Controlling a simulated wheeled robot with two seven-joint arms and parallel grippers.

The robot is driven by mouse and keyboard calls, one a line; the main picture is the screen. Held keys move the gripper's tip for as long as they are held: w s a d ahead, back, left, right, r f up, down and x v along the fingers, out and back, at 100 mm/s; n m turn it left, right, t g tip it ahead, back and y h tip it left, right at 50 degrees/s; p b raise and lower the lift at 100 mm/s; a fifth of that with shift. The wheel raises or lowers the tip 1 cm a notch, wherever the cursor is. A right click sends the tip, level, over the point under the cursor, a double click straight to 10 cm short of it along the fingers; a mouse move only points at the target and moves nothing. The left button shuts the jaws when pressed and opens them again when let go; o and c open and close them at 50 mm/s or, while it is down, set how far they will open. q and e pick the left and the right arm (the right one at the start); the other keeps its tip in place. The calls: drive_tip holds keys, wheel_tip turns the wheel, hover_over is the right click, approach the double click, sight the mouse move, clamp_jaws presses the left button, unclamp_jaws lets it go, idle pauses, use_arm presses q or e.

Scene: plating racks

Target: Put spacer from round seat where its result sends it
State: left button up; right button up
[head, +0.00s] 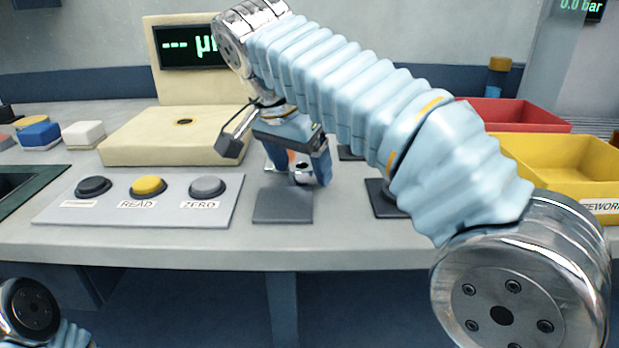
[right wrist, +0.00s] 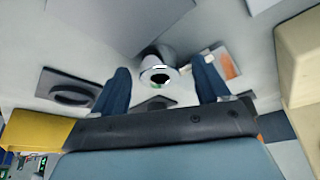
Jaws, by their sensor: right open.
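A small shiny metal ring-like piece with a dark hole, apparently the spacer (head: 300,175), stands on the bench behind a dark square pad (head: 283,206). It also shows in the right wrist view (right wrist: 158,76). My right gripper (head: 298,174) is open and points down, its blue fingers on either side of the piece; I cannot tell whether they touch it. The right wrist view shows both fingers (right wrist: 160,78) apart. A dark pad with a round black ring (right wrist: 70,92) is there too, mostly hidden by my arm in the head view. My left gripper is out of view.
A beige gauge (head: 165,150) with a small round dark seat shows dashes on its display (head: 190,46). A button panel (head: 140,205) lies in front. A red bin (head: 512,112) and yellow bin (head: 560,165) stand right. Blue and white blocks (head: 83,134) sit left.

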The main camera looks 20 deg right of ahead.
drive_tip(key=shift+r, duration=0.1)
drive_tip(key=c, duration=1.3)
drive_tip(key=shift+r, duration=0.1)
